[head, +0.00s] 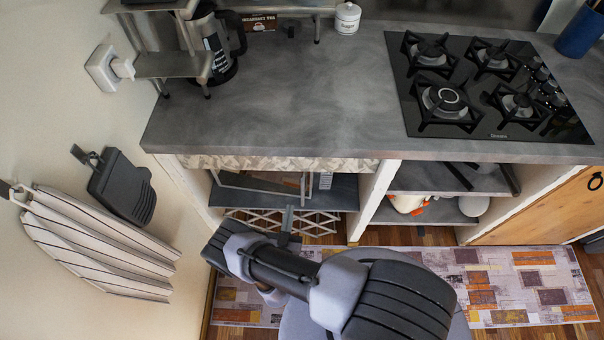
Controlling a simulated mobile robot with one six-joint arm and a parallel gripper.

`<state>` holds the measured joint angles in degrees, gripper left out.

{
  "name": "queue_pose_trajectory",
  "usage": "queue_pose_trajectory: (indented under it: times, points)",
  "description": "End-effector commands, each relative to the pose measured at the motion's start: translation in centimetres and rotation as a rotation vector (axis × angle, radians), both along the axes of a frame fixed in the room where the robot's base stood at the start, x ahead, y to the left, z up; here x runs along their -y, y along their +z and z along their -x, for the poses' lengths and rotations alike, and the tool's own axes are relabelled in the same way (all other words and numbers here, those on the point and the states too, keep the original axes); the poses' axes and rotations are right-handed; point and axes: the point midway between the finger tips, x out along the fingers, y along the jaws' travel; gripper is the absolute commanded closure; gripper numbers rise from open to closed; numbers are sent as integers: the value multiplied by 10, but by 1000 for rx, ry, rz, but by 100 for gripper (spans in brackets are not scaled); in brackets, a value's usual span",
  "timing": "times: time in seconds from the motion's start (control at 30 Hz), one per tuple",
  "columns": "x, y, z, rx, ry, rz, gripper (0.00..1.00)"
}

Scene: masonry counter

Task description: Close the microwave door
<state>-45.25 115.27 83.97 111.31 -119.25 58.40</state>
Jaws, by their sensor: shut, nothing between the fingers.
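I cannot make out a microwave or its door in the head view. My arm reaches forward from the bottom of the picture toward the left opening under the counter. My gripper (287,218) shows as a small grey shape at that opening, in front of a white lattice rack (318,224). Its fingers look shut, with nothing between them. My own arm links hide part of the floor and of the area below the opening.
The grey counter (310,100) has a wide clear middle. A black gas hob (480,90) is at right, a coffee maker (218,48) at back left. A grey shelf (428,178) is in the right opening. A patchwork rug (510,285) covers the floor.

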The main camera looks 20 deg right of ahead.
Motion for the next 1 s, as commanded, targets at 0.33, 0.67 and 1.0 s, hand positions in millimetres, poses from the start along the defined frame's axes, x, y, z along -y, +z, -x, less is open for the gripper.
queue_pose_trajectory:
  times: [0.33,0.67,1.0]
  points:
    - [32,-4,-64,2,-11,-5,100]
    - [55,-3,-115,1,-8,-5,100]
    - [58,0,-122,0,-5,-4,100]
